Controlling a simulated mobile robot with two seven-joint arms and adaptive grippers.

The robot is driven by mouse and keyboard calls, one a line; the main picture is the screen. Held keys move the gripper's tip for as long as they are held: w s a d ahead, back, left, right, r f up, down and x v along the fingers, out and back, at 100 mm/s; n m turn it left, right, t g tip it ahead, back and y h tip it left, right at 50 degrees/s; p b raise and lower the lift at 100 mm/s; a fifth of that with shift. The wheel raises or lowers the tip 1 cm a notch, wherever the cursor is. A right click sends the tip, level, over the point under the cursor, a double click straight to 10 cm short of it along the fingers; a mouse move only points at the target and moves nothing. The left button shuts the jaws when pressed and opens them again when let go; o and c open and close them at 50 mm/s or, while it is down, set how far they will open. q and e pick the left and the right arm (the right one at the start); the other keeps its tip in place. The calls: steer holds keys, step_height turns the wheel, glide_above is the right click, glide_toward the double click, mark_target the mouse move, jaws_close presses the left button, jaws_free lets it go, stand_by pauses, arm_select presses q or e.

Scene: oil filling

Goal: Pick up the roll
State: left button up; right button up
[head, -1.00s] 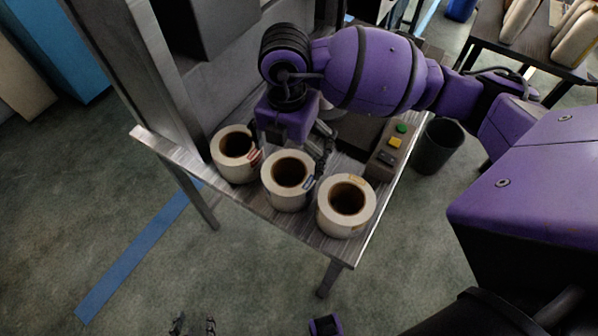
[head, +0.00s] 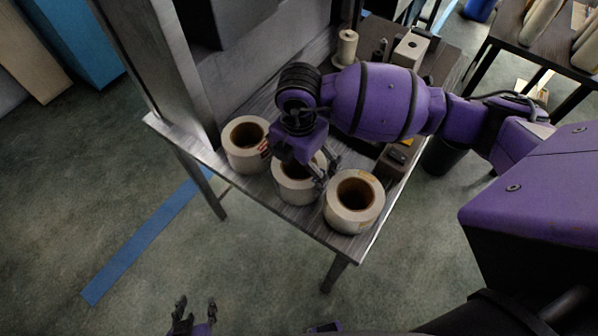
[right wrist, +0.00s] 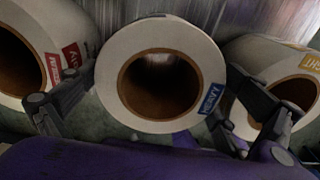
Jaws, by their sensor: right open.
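Three cream rolls with brown cores stand on the table in a row. The left roll (head: 246,155) has a red label, the middle roll (head: 294,192) a blue label visible in the right wrist view (right wrist: 207,70), and the right roll (head: 354,213) a yellow label. My right gripper (head: 303,172) is open over the middle roll and partly hides it. In the right wrist view, its fingers (right wrist: 163,85) spread to either side of the middle roll, not closed on it. My left gripper (head: 196,308) is open and empty over the floor at the bottom edge.
The metal table edge (head: 270,215) runs just in front of the rolls. A control box (head: 397,160) sits behind the right roll, partly hidden by my right arm. A spool (head: 346,47) stands farther back. A dark bin (head: 443,157) stands beside the table.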

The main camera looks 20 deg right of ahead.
steer(key=c, duration=1.4)
steer(key=shift+r, duration=0.1)
steer(key=shift+c, duration=0.2)
steer(key=shift+r, duration=0.1)
step_height(320, 180, up, 10)
